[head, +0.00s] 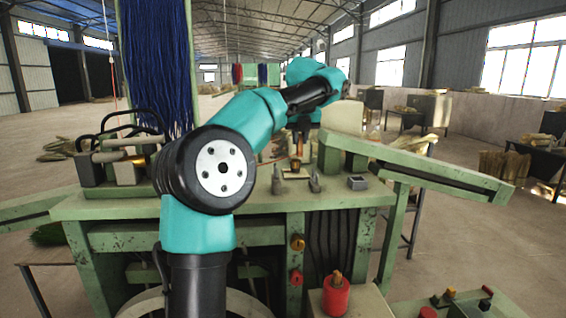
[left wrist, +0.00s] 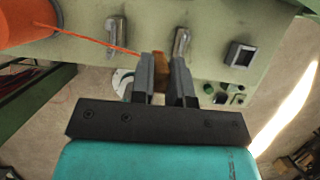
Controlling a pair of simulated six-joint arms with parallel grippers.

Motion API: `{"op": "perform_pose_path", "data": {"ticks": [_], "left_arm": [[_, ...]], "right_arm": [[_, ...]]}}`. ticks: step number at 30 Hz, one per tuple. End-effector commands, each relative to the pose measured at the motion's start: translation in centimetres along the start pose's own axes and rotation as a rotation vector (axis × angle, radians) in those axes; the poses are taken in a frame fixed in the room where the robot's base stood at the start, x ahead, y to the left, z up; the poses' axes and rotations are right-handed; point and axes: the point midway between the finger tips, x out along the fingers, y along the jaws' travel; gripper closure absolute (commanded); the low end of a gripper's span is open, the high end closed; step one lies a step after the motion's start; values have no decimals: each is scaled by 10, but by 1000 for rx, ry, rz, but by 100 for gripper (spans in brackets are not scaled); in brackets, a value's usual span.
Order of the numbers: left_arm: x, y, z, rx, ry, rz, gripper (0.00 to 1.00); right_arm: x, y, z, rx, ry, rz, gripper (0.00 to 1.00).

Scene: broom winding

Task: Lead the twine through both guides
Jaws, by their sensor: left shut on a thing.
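Orange twine (left wrist: 85,36) runs taut from an orange spool (left wrist: 22,22) at the upper left of the left wrist view to my left gripper (left wrist: 162,80). The left gripper is shut on the twine's brown end piece (left wrist: 161,66). In the head view this gripper (head: 297,155) points down over the bench. Two metal guides stand on the bench: a left guide (left wrist: 116,32) and a right guide (left wrist: 182,42). The twine crosses the left guide in the picture; I cannot tell whether it sits inside it. The gripper is close to the right guide. My right gripper is not in view.
The green bench (head: 235,205) has a square black switch (head: 357,183) right of the guides. A sloping green beam (head: 430,172) extends to the right. Blue bristles (head: 158,65) hang at the left, above a clamp mechanism (head: 115,160). The bench front is partly hidden by my arm.

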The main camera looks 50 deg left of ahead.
Motion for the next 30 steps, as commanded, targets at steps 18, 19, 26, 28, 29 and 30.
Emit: {"op": "perform_pose_path", "data": {"ticks": [18,19,26,28,29,30], "left_arm": [[26,0,-11,0,1,1,100],[27,0,-11,0,1,1,100],[35,0,-15,0,0,0,100],[35,0,-14,-1,-1,0,100],[34,0,-14,-1,-1,0,100],[33,0,-13,-1,-1,0,100]], "right_arm": [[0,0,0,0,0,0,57],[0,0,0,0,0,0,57],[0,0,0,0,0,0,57],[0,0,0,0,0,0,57],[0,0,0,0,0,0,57],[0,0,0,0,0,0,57]]}}
